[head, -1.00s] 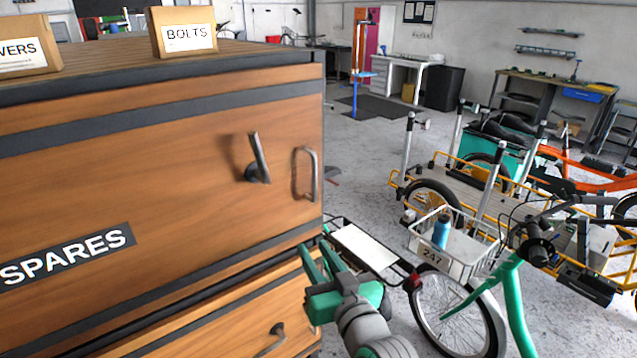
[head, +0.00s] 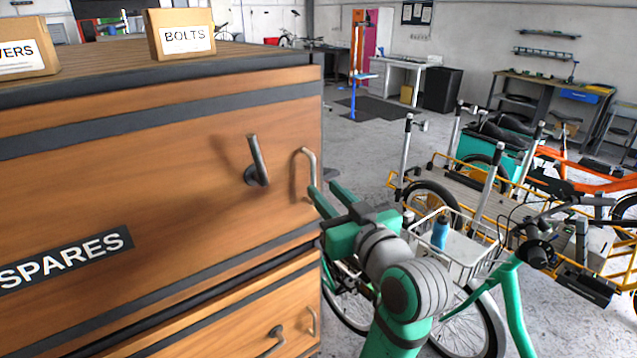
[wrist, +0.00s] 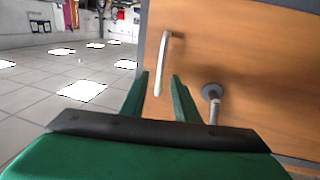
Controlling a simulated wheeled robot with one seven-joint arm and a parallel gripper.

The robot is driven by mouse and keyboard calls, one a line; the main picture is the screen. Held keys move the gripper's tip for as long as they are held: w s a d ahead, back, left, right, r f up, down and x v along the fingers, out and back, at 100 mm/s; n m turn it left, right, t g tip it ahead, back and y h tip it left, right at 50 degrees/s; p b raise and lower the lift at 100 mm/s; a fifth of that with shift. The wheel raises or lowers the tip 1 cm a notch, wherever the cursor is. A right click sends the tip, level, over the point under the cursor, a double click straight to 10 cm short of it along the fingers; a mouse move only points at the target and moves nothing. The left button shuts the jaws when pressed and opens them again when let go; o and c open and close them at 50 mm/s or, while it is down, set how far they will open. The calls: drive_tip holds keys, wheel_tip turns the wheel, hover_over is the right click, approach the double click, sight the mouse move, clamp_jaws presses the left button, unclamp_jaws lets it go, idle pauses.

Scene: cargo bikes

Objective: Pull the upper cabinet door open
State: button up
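The upper cabinet door (head: 160,190) is a wooden panel with a SPARES label, and it looks closed. A grey lever (head: 257,160) and a U-shaped pull handle (head: 309,165) are on its right side. In the wrist view, the pull handle (wrist: 164,62) is ahead of the fingers, in line with the gap between them. The lever (wrist: 212,100) is to the right of the right finger. My green gripper (head: 322,198) is open beside the handle's lower end, its left finger overlapping it in the head view. I cannot tell whether it touches. The wrist view shows my gripper (wrist: 160,95) empty.
A lower door with its own lever (head: 272,340) and handle (head: 312,322) is below. BOLTS (head: 183,35) and another box (head: 27,47) stand on the cabinet top. Bikes, one with a basket (head: 455,245), crowd the right; open floor lies behind.

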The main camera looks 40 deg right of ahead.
sight(314, 180)
drive_tip(key=shift+w+d, duration=0.2)
drive_tip(key=shift+w, duration=0.95)
drive_tip(key=shift+w+d, duration=0.15)
drive_tip(key=shift+w, duration=1)
clamp_jaws()
